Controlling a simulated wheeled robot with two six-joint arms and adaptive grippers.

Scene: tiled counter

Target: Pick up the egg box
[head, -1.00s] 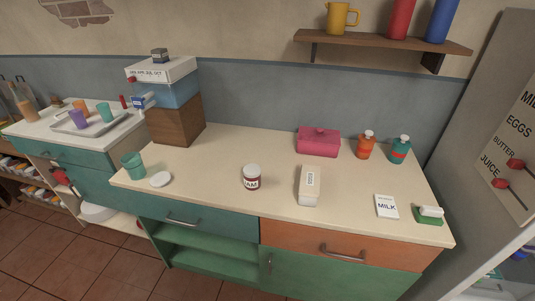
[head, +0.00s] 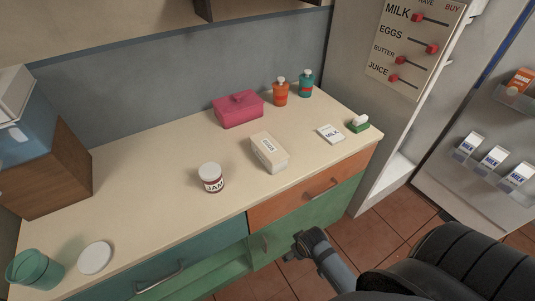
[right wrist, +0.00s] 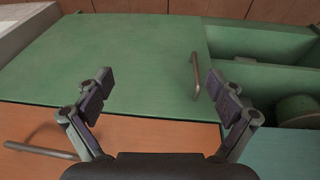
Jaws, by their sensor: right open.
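The egg box (head: 269,152), a pale cream carton with EGGS on its label, lies on the cream counter (head: 200,240) in the head view, near the front edge, right of the jam jar. In the right wrist view my right gripper (right wrist: 158,88) is open and empty, with its fingers spread in front of the green cabinet door (right wrist: 130,60). The egg box does not show in that view. Part of my right arm shows at the bottom right of the head view. My left gripper is not in view.
A jam jar (head: 210,178) stands left of the egg box. A pink box (head: 238,110), orange bottle (head: 280,93) and teal bottle (head: 306,84) stand behind. A milk card (head: 330,134) and green brush (head: 358,124) lie right. A door handle (right wrist: 196,75) is close to my right fingers.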

